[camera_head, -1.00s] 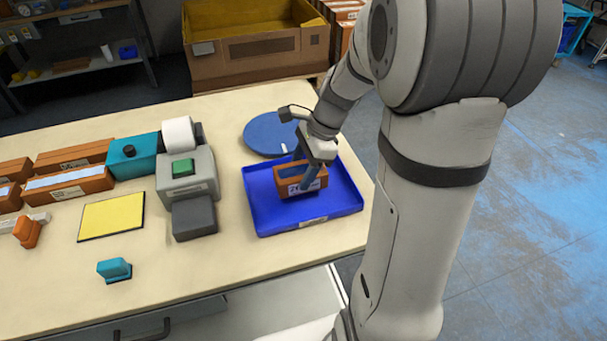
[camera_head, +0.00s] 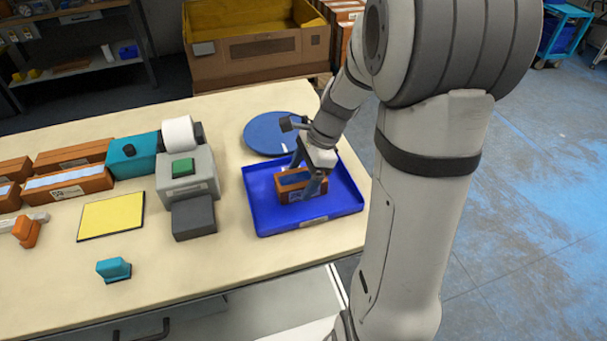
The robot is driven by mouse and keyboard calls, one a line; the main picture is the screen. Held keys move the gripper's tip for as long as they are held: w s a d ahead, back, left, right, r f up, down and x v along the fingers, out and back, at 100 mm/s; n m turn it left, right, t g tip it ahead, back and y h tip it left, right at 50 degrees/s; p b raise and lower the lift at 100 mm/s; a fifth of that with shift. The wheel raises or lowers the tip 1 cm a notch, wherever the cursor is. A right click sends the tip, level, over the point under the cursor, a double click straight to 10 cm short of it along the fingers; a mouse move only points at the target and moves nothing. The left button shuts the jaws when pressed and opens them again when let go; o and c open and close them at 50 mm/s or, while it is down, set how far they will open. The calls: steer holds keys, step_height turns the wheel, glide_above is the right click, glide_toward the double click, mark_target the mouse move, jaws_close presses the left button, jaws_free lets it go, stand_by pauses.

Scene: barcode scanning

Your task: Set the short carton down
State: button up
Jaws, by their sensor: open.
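The short carton (camera_head: 288,182) is a small orange-brown box with a bluish top and a pale label. It rests in the blue tray (camera_head: 342,203), near the tray's middle. My gripper (camera_head: 306,178) is open around the carton, pointing down, with one finger in front on its right side and the other behind it. The gripper and wrist hide part of the carton's right and rear. Whether the fingers touch it cannot be told.
A round blue disc (camera_head: 262,134) lies behind the tray. A grey device with a green top (camera_head: 183,169) stands to the left. A yellow pad (camera_head: 112,215), a teal hand tool (camera_head: 113,269) and several orange cartons (camera_head: 67,187) lie further left. The front of the table is mostly clear.

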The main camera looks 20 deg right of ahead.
steer(key=p+v, duration=0.1)
steer(key=v, duration=1.1)
steer(key=s+a+n+t+h, duration=0.1)
steer(key=s+a+n+h, duration=0.1)
steer(key=s+n, duration=0.5)
steer(key=s+a+f+n+t+h, duration=0.1)
steer(key=s+a+n+h, duration=0.1)
steer(key=s+n, duration=0.5)
steer(key=a+n, duration=0.1)
steer(key=n, duration=0.3)
steer(key=shift+a+f+t, duration=0.3)
steer(key=shift+r, duration=0.2)
